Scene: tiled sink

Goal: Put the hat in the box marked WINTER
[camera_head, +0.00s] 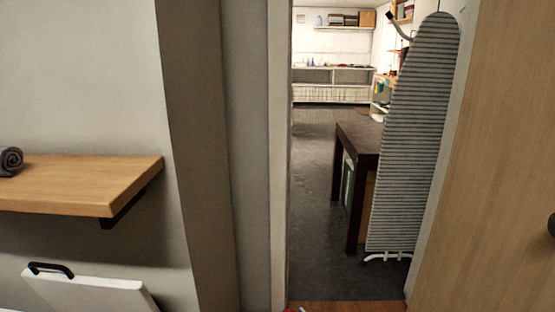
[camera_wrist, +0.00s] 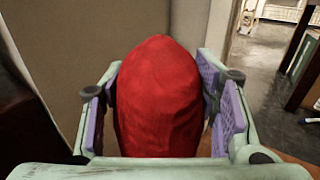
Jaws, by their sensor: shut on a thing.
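A red, rounded, soft-looking thing, which I take to be the hat (camera_wrist: 158,105), fills the middle of the wrist view. My gripper (camera_wrist: 160,75) is shut on it, with a purple-padded finger against each side. The far side of the hat is hidden. A small bit of red shows at the bottom edge of the head view, too little to tell what it is. I can read no WINTER mark in either view. Some boxes (camera_head: 348,19) sit on a high shelf in the far room, too small to read.
A doorway opens onto a grey floor (camera_head: 315,165). A striped ironing board (camera_head: 420,140) leans at its right side, before a dark table (camera_head: 362,137). A wooden shelf (camera_head: 90,180) with a dark roll (camera_head: 10,161) juts from the left wall. A wooden panel (camera_head: 490,170) stands right.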

